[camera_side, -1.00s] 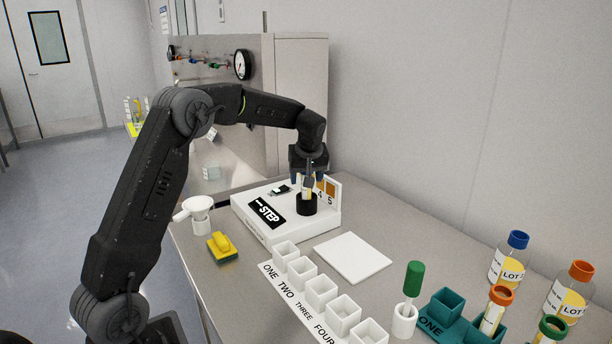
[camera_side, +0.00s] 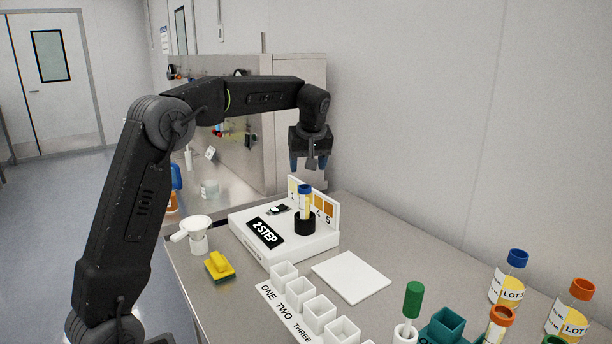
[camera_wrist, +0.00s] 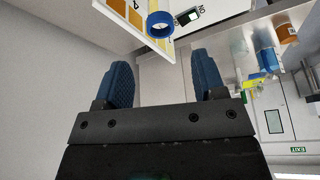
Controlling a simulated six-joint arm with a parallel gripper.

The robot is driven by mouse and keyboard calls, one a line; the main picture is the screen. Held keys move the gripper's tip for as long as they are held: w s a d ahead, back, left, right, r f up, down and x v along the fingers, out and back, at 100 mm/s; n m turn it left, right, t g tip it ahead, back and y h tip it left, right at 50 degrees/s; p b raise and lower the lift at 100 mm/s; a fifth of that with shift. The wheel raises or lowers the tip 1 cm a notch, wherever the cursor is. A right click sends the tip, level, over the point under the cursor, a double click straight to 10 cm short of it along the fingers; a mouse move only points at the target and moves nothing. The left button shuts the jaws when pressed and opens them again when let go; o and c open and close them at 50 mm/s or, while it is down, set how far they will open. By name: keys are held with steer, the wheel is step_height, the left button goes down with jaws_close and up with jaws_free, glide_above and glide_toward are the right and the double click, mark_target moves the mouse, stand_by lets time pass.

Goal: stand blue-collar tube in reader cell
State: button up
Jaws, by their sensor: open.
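The blue-collar tube (camera_side: 305,203) stands upright in the black round reader cell (camera_side: 305,226) on the white reader (camera_side: 285,240). Its blue collar shows at the top, and its lower end is hidden inside the cell. In the wrist view the blue collar (camera_wrist: 159,24) appears as a ring beyond the fingers. My gripper (camera_side: 309,163) is above the tube, apart from it, with open, empty jaws. Its two blue fingers (camera_wrist: 165,82) are spread in the wrist view. The reader's display (camera_side: 265,233) reads "2 STEP".
A colour chart (camera_side: 325,208) stands upright behind the cell. A white plate (camera_side: 351,276), several white cups (camera_side: 300,292) and several capped bottles (camera_side: 508,277) are in front and right.

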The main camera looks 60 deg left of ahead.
steer(key=s+d+r+m+t+h, duration=0.25)
steer(key=s+d+m, duration=0.35)
steer(key=s+d, duration=0.7)
steer(key=s+d+f+m, duration=0.2)
steer(key=s+d, duration=0.1)
steer(key=s, duration=0.2)
steer(key=s+d+f+m+t+h, duration=0.1)
steer(key=s+d+f+m, duration=0.1)
steer(key=s, duration=0.3)
steer(key=s+d+f+m, duration=0.3)
steer(key=s+d, duration=0.1)
steer(key=s, duration=0.1)
steer(key=shift+s+d+h, duration=0.15)
steer(key=shift+d+h, duration=0.15)
steer(key=shift+h, duration=0.05)
